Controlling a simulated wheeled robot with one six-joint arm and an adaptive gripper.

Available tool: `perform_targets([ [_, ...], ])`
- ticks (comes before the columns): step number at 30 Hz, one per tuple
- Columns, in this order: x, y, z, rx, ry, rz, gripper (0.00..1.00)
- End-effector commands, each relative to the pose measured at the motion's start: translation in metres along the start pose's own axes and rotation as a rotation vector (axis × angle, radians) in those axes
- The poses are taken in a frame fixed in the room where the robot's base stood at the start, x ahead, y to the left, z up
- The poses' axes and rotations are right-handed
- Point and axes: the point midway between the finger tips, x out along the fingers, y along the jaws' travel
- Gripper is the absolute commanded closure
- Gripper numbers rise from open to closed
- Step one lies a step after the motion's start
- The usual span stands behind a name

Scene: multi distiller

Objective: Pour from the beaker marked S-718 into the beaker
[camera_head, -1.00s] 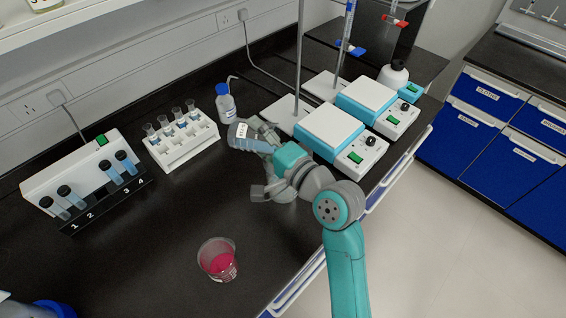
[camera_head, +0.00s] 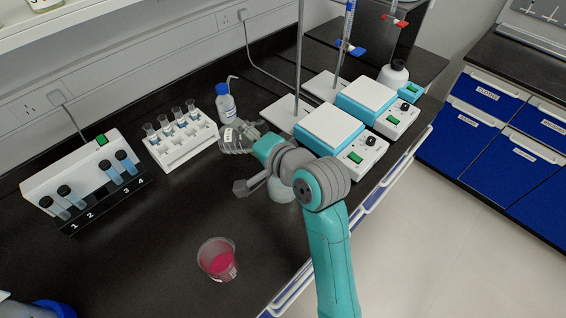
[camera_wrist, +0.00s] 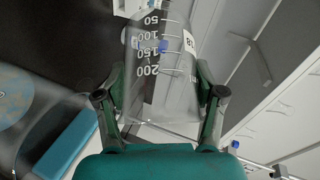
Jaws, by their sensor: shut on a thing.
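My gripper (camera_head: 250,136) is shut on a clear glass beaker (camera_head: 234,139) with a white label. The beaker is tipped on its side above the bench, left of the nearer hotplate. In the wrist view the beaker (camera_wrist: 160,75) is between my two fingers (camera_wrist: 160,98), with volume marks up to 200. Only the end of its label shows, apparently an 8. No coloured liquid shows in it now. A second rounded, pale bluish vessel (camera_head: 283,191) is partly hidden under my arm; I cannot tell its full shape. A beaker of pink liquid (camera_head: 218,262) stands upright at the front.
A white tube rack (camera_head: 185,150) and blue-capped bottle (camera_head: 226,103) stand behind my gripper. A numbered block with tubes (camera_head: 100,185) is at left. Two hotplates (camera_head: 331,128) (camera_head: 366,96) with stands are at right. The dark bench is clear around the pink beaker.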

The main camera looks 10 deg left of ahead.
Motion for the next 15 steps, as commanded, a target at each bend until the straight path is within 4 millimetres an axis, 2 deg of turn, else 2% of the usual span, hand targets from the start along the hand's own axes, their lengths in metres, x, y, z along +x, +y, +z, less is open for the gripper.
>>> perform_targets([
  [6, 0.000, -0.009, 0.000, -0.053, 0.002, 0.075, 0.76],
  [15, 0.008, 0.005, 0.005, -0.192, 0.000, 0.294, 0.76],
])
